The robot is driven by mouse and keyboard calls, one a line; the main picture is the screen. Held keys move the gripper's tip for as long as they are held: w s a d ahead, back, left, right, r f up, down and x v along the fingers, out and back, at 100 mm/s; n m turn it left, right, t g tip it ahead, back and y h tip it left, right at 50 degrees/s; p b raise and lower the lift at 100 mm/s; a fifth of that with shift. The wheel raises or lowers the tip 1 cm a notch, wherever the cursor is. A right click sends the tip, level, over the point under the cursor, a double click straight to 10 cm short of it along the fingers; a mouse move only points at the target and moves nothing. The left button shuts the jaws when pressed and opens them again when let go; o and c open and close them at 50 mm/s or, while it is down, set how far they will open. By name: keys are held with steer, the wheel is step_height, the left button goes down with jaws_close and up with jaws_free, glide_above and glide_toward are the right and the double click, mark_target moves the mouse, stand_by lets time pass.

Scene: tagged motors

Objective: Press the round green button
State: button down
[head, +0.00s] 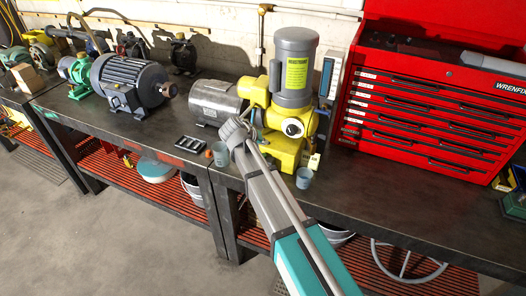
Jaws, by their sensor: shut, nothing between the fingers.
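I cannot make out a round green button in the head view. A yellow pump or gear unit (287,148) with an upright grey motor (294,62) and a yellow label stands on the bench. A pale upright box (332,72) with a dark face is partly hidden behind its right side. My arm reaches up from the lower right, and my gripper (236,130) is at its end, in front of the silver motor and the left side of the yellow unit. It looks shut and empty. The fingertips are small and hard to make out, and I cannot tell whether they touch anything.
A red tool chest (430,115) stands at the right. A silver motor (214,101), a large grey motor (127,83) and a green one (76,72) stand leftward. Small cups (304,178) and a dark tray (191,144) lie near the bench's front edge. Bare bench top shows at the right front.

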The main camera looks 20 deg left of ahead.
steer(key=shift+r+p, duration=1.15)
steer(key=shift+r, duration=0.25)
stand_by(1.3)
